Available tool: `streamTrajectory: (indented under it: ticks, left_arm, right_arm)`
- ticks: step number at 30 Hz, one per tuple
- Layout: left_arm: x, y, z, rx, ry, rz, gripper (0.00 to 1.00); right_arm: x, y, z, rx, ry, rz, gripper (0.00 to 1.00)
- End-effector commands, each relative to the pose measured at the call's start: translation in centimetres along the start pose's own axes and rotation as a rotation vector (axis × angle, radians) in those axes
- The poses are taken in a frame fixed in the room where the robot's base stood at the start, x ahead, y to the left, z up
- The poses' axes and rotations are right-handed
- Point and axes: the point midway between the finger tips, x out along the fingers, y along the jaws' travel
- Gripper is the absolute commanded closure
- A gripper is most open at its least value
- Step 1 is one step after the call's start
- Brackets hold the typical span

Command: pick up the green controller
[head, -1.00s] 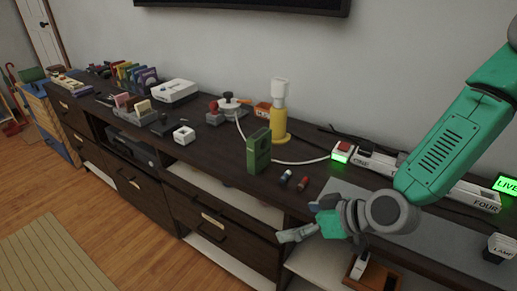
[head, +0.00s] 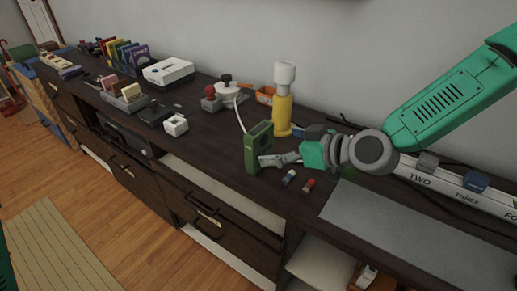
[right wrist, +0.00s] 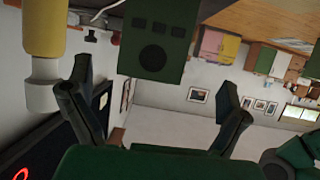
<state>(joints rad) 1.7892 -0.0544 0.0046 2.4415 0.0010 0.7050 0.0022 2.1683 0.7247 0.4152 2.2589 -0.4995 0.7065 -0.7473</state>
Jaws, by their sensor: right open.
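The green controller (head: 258,147) is a boxy green block standing upright on the dark cabinet top, near its front edge in the head view. In the right wrist view the green controller (right wrist: 158,40) hangs from the top, upside down, with a round dark dial and small dark buttons on its face. My right gripper (head: 279,159) is open at the controller's right side. In the right wrist view the two fingers of my right gripper (right wrist: 155,105) are spread, with the controller between their directions. Whether they touch it I cannot tell. My left gripper is not in view.
A yellow bottle with a white top (head: 282,105) stands just behind the controller. Two small cylinders, one blue-ended (head: 289,177) and one red (head: 309,185), lie in front right. A red-knobbed joystick (head: 211,98) and a small white box (head: 176,125) stand to the left.

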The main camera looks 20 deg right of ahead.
Motion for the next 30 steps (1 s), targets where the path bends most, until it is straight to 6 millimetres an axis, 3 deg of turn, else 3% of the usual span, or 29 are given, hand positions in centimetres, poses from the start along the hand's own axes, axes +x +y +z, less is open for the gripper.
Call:
streamTrajectory:
  ticks: [3,11,18,28,29,30]
  left_arm:
    - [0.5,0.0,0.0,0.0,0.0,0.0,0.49]
    - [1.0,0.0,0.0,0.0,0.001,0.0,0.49]
    - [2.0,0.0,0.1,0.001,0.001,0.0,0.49]
    - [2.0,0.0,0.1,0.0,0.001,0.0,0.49]
    - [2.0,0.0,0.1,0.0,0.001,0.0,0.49]
    - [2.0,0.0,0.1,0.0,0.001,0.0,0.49]
  right_arm:
    - [1.8,0.5,0.5,0.004,0.001,0.0,0.03]
    - [3.5,0.8,0.8,0.011,0.005,0.0,0.03]
    - [7.3,0.3,0.8,0.005,0.001,0.0,0.03]
    - [7.9,0.5,0.7,0.008,0.004,0.0,0.03]
    - [7.9,0.6,0.7,0.009,0.005,0.0,0.1]
    - [7.8,0.6,0.8,0.01,0.005,0.0,0.24]
